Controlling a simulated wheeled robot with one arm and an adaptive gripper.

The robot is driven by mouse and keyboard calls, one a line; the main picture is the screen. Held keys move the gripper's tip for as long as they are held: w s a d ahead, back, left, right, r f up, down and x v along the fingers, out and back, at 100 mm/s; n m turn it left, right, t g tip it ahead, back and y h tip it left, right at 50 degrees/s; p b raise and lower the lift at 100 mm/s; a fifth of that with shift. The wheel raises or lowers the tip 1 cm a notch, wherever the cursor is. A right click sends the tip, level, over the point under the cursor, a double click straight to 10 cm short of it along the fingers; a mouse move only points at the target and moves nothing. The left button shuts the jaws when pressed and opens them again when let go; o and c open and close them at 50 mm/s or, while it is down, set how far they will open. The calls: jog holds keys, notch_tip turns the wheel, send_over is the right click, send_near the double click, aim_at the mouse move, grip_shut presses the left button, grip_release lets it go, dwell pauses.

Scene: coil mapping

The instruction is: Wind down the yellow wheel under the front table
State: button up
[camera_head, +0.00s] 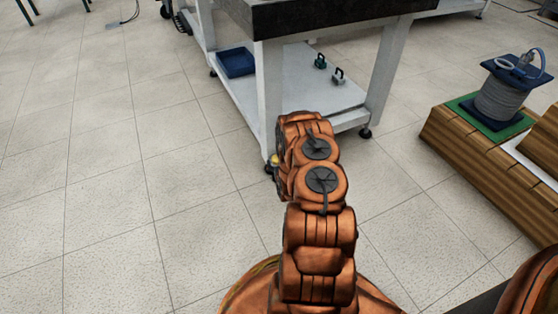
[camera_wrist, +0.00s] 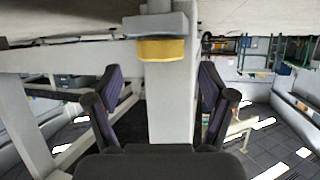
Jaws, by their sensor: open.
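The front table (camera_head: 320,14) has a thick dark top, a white frame and a low white shelf. The yellow wheel (camera_head: 274,160) shows as a small spot at the foot of its near leg, beside my arm. In the wrist view, where the room appears upside down, the yellow wheel (camera_wrist: 161,49) is a short yellow band below a grey plate, in front of the pale leg (camera_wrist: 170,100). My gripper (camera_wrist: 160,72) is open, its two dark fingers spread left and right of the leg in the picture. No finger visibly touches the wheel. My arm hides the gripper in the head view.
A blue tray (camera_head: 236,62) and two small metal clamp-like items (camera_head: 339,76) are on the low shelf. A cable spool (camera_head: 500,98) stands on a wooden stack (camera_head: 470,145) at the right.

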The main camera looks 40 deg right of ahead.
jog(key=v, duration=0.8)
jog(key=shift+s, duration=0.15)
jog(key=shift+a, duration=0.1)
jog(key=w+d+f+t, duration=0.1)
jog(key=w+d+t, duration=0.1)
jog(key=w+t, duration=0.35)
jog(key=s+d+f+n+t+y, duration=0.1)
jog(key=s+d+f+n+y, duration=0.2)
jog(key=s+f+n+y, duration=0.15)
jog(key=shift+n, duration=0.35)
jog(key=shift+w+d+r+b, duration=0.1)
jog(key=shift+w+d+b, duration=0.2)
jog(key=shift+w, duration=1.05)
jog(key=shift+w+d+r+b, duration=0.1)
jog(key=shift+w+d+b, duration=0.2)
jog(key=shift+w, duration=1)
jog(key=shift+w+d+r+b, duration=0.1)
jog(key=shift+w+d+b, duration=0.2)
jog(key=shift+w, duration=1.05)
jog(key=shift+f, duration=0.1)
jog(key=shift+c, duration=0.4)
